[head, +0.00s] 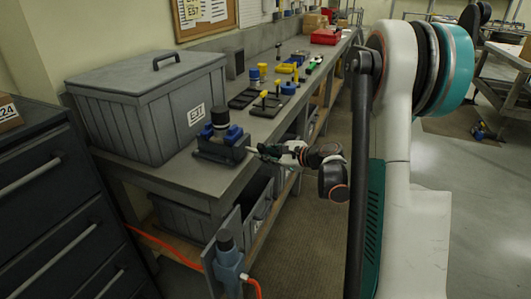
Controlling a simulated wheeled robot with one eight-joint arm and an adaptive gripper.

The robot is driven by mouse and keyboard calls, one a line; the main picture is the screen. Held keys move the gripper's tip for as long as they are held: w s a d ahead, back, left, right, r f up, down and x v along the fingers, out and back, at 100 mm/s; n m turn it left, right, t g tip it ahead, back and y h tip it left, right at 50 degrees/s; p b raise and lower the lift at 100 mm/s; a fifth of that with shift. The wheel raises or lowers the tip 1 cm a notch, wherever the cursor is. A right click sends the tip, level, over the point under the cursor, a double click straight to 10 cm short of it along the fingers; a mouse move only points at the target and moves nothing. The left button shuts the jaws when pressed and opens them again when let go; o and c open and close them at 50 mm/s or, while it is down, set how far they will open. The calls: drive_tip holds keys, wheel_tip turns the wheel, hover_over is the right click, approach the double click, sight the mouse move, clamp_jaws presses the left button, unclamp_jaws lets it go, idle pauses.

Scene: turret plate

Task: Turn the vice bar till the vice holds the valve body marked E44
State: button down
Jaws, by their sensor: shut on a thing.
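The vice (221,150), dark with blue parts, sits at the near front edge of the bench. A dark upright cylinder, likely the valve body (220,117), stands between the blue parts. No E44 mark can be read on it, and I cannot tell whether the jaws touch it. The vice bar (252,149) shows as a small light piece at the vice's right side. My gripper (262,150) reaches in from the right, over the bench edge, and is shut on the bar. Its fingers hide much of the bar.
A large grey lidded bin (150,110) stands left and behind the vice. Black holders with yellow and blue parts (265,100) sit farther along the bench (205,180). A red box (325,36) is at the far end. A dark drawer cabinet (50,200) stands left. The aisle right is open.

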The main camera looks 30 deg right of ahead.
drive_tip(key=m+g+y, duration=0.1)
drive_tip(key=m, duration=0.2)
drive_tip(key=shift+d+g+y, duration=0.1)
drive_tip(key=shift+g+y, duration=0.2)
drive_tip(key=shift+g, duration=0.1)
idle(0.5)
drive_tip(key=c, duration=1.5)
unclamp_jaws()
drive_tip(key=shift+s, duration=0.15)
drive_tip(key=v, duration=1.2)
